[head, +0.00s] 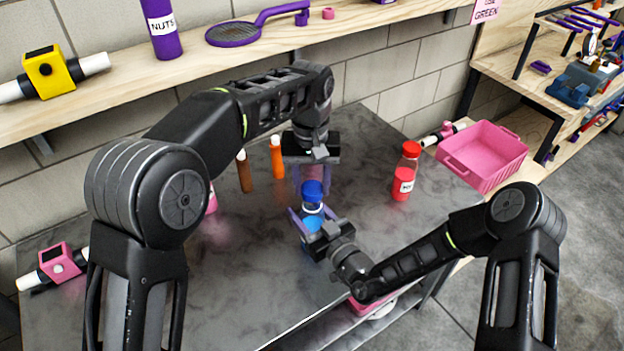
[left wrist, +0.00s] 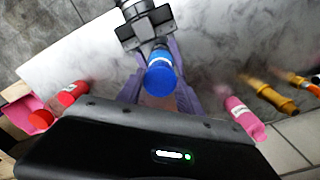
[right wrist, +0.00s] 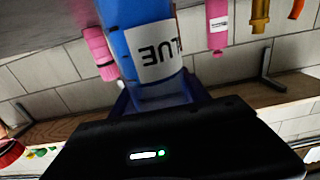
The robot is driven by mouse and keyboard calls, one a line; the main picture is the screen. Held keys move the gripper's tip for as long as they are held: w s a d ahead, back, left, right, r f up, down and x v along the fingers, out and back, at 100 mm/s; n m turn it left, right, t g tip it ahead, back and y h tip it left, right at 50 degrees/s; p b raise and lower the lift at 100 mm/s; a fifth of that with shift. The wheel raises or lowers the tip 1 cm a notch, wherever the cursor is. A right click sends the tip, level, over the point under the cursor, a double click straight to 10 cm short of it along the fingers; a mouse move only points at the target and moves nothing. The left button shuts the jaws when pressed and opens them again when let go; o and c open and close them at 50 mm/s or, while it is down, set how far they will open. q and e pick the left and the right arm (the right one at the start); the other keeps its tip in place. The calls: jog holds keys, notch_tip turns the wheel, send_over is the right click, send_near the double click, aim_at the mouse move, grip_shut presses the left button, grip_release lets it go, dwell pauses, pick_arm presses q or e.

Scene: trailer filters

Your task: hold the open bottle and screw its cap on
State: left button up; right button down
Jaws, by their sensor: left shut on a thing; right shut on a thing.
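The blue bottle (head: 311,224) stands upright near the middle of the grey table. Its white label reading "BLUE" shows upside down in the right wrist view (right wrist: 158,52). My right gripper (head: 308,216) is shut around the bottle's body from the front. The blue cap (head: 312,189) is at the top of the bottle, and it also shows in the left wrist view (left wrist: 160,76). My left gripper (head: 311,182) points down from above and is shut on the cap. A pale band shows just below the cap. I cannot tell whether the cap is seated on the neck or threaded.
A red bottle (head: 405,175) stands to the right, near a pink crate (head: 485,178). Orange (head: 277,158) and brown (head: 244,172) bottles stand behind to the left. A pink filter unit (head: 58,264) lies at the far left. A wooden shelf (head: 200,78) runs along the wall.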

aim_at(312, 214)
pick_arm(q)
jog(key=shift+f, duration=0.1)
dwell(0.6)
jog(key=shift+f, duration=0.8)
jog(key=shift+f, duration=0.55)
dwell(0.4)
